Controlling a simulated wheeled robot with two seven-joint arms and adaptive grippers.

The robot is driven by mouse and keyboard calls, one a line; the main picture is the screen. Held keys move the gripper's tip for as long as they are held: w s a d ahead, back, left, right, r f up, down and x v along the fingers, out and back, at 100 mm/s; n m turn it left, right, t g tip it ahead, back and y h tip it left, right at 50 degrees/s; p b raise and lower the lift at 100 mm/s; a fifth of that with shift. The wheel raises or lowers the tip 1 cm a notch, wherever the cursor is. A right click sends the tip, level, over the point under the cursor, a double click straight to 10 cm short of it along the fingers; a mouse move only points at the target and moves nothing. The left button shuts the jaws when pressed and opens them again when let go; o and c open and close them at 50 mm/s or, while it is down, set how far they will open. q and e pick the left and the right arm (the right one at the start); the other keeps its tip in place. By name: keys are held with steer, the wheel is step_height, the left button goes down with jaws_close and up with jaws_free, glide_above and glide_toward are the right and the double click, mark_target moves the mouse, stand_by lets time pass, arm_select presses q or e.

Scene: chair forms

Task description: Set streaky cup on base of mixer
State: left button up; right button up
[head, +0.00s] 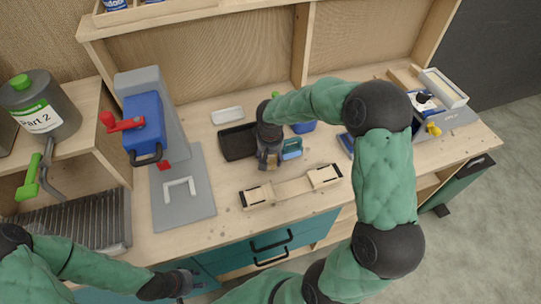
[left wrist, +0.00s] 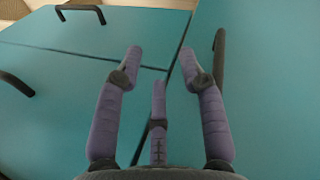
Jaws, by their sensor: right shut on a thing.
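The mixer (head: 144,122) stands left of centre in the head view, with a grey body, blue head and red lever. Its flat grey base (head: 184,205) carries a pale U-shaped bracket (head: 180,188) and holds no cup. My right gripper (head: 270,163) points down over the middle of the worktop, to the right of the mixer. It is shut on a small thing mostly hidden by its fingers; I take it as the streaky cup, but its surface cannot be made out. My left gripper (head: 190,284) is low before the drawers; in the left wrist view (left wrist: 160,60) its fingers are spread and empty.
A black tray (head: 238,142) and a light blue container (head: 292,149) flank the right gripper. A white dish (head: 227,115) lies behind. Teal drawers (left wrist: 80,85) with black handles face the left gripper.

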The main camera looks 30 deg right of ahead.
steer(key=o, duration=0.9)
